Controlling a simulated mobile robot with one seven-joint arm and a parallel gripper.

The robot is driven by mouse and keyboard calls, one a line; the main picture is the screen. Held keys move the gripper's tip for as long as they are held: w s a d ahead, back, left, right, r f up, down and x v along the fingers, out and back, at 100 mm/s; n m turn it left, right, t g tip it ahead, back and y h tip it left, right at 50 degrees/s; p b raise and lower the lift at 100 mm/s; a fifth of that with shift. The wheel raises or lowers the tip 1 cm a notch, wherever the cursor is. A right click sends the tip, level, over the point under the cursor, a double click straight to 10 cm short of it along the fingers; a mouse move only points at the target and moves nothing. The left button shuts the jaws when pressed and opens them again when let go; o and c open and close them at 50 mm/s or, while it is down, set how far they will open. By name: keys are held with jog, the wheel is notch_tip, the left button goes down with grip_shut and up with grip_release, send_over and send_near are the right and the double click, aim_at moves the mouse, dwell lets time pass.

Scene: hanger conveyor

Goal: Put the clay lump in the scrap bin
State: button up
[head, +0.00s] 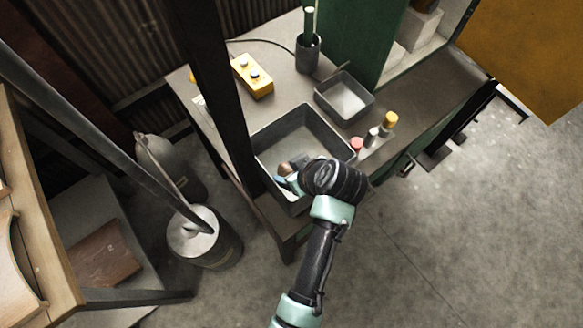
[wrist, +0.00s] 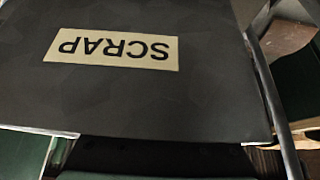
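The scrap bin appears to be the large dark grey open tray (head: 276,128) on the workbench in the head view. In the wrist view a dark grey panel (wrist: 110,95) carries a pale label reading SCRAP (wrist: 112,50), upside down. My gripper (head: 287,178) is over the near part of this tray, low at its opening. A small rounded brown lump (head: 285,169) shows right at the gripper's end and may be the clay lump. My wrist partly covers that spot. The fingertips are not clear in either view, so I cannot tell whether they grip the lump.
A smaller grey tray (head: 344,97), a yellow button box (head: 252,77) and a dark cup (head: 307,53) stand on the bench. Small bottles, one yellow-capped (head: 389,121), stand right of the tray. A dark post (head: 213,75) rises close on the left. Metal cans (head: 204,237) stand on the floor.

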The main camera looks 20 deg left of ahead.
jog(key=shift+o, duration=0.6)
jog(key=shift+r, duration=0.25)
jog(key=v, duration=1.1)
jog(key=shift+s+d+r+p, duration=0.15)
jog(key=shift+d+r+p, duration=0.1)
jog(key=shift+r+p, duration=0.1)
jog(key=shift+f, duration=0.1)
